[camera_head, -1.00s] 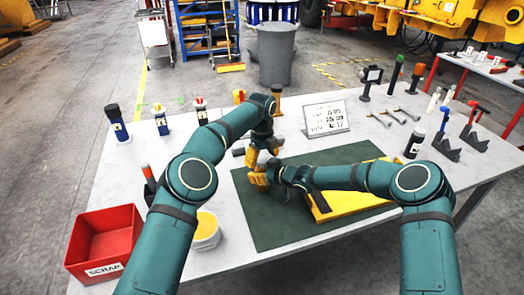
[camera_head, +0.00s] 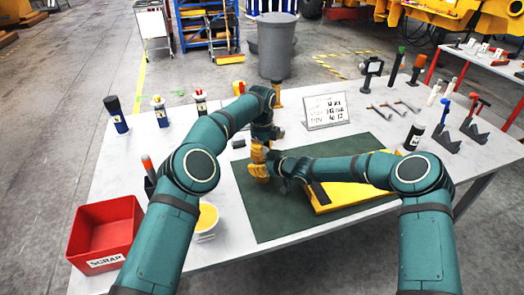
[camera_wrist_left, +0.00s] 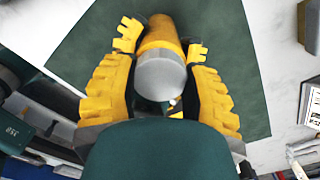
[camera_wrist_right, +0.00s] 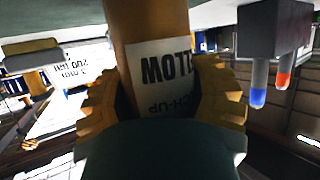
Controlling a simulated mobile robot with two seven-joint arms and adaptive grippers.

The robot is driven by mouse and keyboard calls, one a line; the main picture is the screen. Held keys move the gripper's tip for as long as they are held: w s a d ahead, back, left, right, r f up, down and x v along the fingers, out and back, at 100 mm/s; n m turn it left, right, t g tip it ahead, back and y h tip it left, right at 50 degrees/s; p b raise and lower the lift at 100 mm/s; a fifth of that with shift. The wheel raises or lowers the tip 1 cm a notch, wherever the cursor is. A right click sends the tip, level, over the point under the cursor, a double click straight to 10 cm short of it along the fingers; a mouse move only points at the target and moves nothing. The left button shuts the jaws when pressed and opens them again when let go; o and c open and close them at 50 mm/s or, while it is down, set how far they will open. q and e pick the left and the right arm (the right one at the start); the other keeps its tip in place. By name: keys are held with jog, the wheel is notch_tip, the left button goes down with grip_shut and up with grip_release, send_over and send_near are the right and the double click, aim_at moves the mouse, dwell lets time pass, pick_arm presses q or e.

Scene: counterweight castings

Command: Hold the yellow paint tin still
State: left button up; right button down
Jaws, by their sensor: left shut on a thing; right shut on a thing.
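The yellow paint tin, an upright-looking cylinder with a grey round top (camera_wrist_left: 160,75), sits between the jaws of my left gripper (camera_wrist_left: 162,85) in the left wrist view. In the right wrist view the tin's orange-yellow body with a white printed label (camera_wrist_right: 165,75) stands between the jaws of my right gripper (camera_wrist_right: 165,95). In the head view both grippers meet over the green mat (camera_head: 262,222): left (camera_head: 258,152) from above, right (camera_head: 268,170) from the right. Both are shut on the tin. The fingers hide most of it there.
A yellow plate-like casting (camera_head: 345,196) lies on the mat right of the grippers. A white tub with yellow contents (camera_head: 207,226) and a red scrap bin (camera_head: 105,232) stand at left. A white sign (camera_head: 325,111), bottles and tools line the back and right. The mat's front is clear.

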pick_arm(q)
jog(key=shift+n, duration=1.1)
jog(key=o, duration=1.3)
jog(key=shift+c, duration=0.2)
jog(key=shift+r, duration=2.25)
jog(key=shift+r+m, duration=1)
jog(key=shift+r, duration=0.65)
jog(key=shift+f, duration=3.9)
